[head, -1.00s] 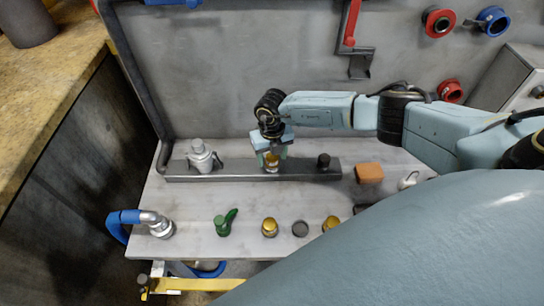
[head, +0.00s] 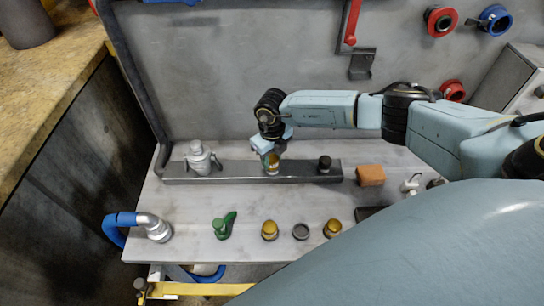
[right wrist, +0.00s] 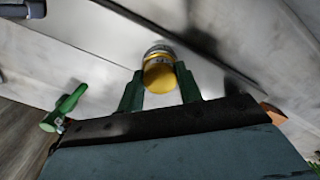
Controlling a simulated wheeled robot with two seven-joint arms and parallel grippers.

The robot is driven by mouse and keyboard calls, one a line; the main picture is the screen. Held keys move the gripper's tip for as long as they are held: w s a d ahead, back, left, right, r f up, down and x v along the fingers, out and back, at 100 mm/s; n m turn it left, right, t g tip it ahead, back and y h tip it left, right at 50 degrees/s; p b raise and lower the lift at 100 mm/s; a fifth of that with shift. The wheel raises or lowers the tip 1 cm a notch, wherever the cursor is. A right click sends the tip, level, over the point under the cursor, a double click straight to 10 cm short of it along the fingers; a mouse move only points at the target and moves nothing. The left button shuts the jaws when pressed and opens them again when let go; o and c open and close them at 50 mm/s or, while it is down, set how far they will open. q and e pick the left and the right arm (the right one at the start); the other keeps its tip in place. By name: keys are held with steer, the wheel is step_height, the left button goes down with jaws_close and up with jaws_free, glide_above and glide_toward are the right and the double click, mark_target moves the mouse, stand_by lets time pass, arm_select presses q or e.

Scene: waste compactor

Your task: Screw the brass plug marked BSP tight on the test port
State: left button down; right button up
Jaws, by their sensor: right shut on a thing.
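A brass plug (head: 272,167) sits upright at the middle of the dark metal rail (head: 220,174), at the port there. My right gripper (head: 271,158) comes down on it from above and is shut on it. In the right wrist view the plug's yellow cap (right wrist: 160,75) is between the two green fingers, with a grey ring of the port beyond it. No marking can be read on the plug, and its thread is hidden. My left gripper is not in view.
Two more brass pieces (head: 270,229) (head: 332,228) stand at the front of the bench with a grey ring (head: 300,231) between them. A green valve (head: 223,226), a blue hose coupling (head: 155,228), a silver coupling (head: 199,158), a black cap (head: 324,163) and an orange block (head: 370,175) surround the work area.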

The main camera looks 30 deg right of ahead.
steer(key=shift+c, duration=1.1)
steer(key=m+p, duration=0.1)
steer(key=m, duration=0.1)
steer(key=shift+s+r+m, duration=0.1)
steer(key=shift+m, duration=0.2)
steer(key=shift+m+p, duration=0.7)
steer(key=shift+m, duration=0.6)
steer(key=shift+m+p, duration=0.8)
steer(key=shift+m, duration=0.3)
steer(key=shift+m+p, duration=0.5)
steer(key=shift+m, duration=0.6)
steer(key=shift+f+m, duration=0.2)
steer(key=shift+m, duration=0.1)
